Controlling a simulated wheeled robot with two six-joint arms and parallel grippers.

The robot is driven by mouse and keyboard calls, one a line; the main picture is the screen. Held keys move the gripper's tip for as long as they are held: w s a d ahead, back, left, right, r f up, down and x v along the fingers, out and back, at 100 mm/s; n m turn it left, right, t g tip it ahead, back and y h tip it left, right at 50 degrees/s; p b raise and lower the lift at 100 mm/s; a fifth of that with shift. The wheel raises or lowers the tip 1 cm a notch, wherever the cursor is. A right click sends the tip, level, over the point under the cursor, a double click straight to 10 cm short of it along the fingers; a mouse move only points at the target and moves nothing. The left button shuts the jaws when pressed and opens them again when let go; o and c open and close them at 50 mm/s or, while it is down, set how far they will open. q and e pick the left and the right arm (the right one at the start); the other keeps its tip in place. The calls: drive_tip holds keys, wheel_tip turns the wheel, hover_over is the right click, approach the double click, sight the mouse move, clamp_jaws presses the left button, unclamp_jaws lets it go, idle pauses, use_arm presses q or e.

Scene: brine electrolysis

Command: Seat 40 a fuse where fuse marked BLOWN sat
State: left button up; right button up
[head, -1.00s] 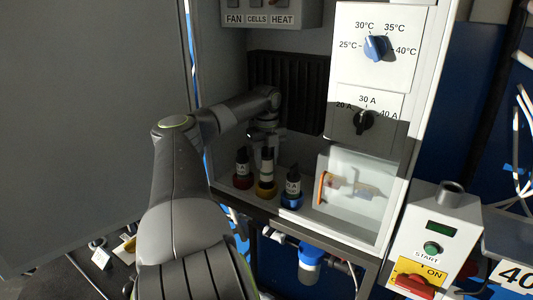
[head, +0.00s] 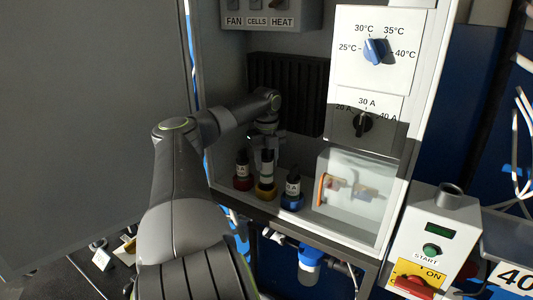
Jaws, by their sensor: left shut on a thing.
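Three dark fuses with white labels stand in a row at the bottom of the cabinet. The left fuse (head: 242,162) is in a red base (head: 243,183). The middle fuse (head: 266,172) is upright at a yellow base (head: 266,189). The right fuse (head: 292,184) is in a blue base (head: 291,202) and its label seems to end in "A". My left gripper (head: 265,152) reaches down from above and is shut on the middle fuse. The small labels, including any BLOWN mark, cannot be read. My right gripper is not in view.
A clear box (head: 351,195) with an orange-edged part stands right of the fuses. Above it are a black ampere knob (head: 362,124) and a blue temperature knob (head: 375,50). A START box (head: 432,247) with a red switch stands at right. The cabinet's front edge runs below.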

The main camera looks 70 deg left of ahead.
sight(266, 171)
use_arm(q)
drive_tip(key=shift+f, duration=0.5)
drive_tip(key=shift+f, duration=0.6)
idle(1.0)
drive_tip(key=shift+f, duration=1.05)
idle(1.2)
drive_tip(key=o, duration=1.2)
